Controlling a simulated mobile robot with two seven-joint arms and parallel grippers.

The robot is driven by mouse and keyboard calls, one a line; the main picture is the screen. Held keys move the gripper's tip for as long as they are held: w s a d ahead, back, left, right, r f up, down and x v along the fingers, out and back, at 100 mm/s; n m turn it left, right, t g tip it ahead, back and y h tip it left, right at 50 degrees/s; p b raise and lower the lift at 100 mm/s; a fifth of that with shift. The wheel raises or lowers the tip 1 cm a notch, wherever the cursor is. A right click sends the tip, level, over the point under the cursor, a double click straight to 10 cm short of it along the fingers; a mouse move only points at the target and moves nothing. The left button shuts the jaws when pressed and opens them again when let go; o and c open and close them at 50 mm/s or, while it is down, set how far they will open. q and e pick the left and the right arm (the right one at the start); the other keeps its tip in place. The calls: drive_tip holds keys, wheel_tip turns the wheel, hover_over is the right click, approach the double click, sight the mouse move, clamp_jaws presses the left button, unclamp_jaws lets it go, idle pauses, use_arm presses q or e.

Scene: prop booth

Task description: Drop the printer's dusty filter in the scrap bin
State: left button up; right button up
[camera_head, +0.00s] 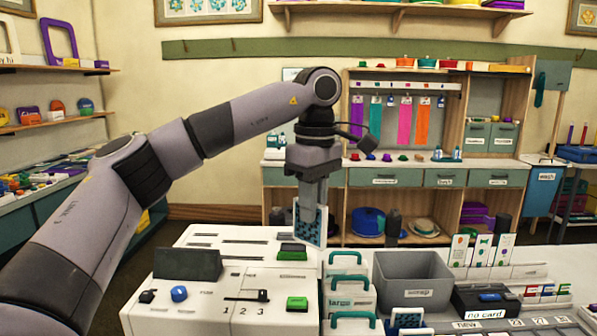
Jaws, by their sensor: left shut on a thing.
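My left gripper (311,205) points down and is shut on a flat filter (301,228) with a pale frame and a dark blue, speckled face. The fingers cover part of the filter, which hangs upright above the right edge of the white printer (215,252). The grey scrap bin (413,292), labelled "scrap", stands open to the right of the filter and nearer to me. Its visible inside looks empty. Another blue-faced filter (407,319) stands near the front, beside a "new" label. My right gripper is not in view.
Teal-handled drawers or cases (347,281), one marked "large", stand between printer and bin. A black card reader (486,301) reading "no card" and upright cards (480,250) are right of the bin. Shelving with props (410,178) stands behind. The air above the bin is clear.

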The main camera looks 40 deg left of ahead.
use_arm(q)
drive_tip(key=s+d+f+m, duration=0.3)
drive_tip(key=d+f+m, duration=0.4)
drive_tip(key=m, duration=0.2)
drive_tip(key=s+d+f+m, duration=0.3)
drive_tip(key=d+f+m, duration=0.4)
drive_tip(key=m, duration=0.2)
drive_tip(key=shift+d+f, duration=0.15)
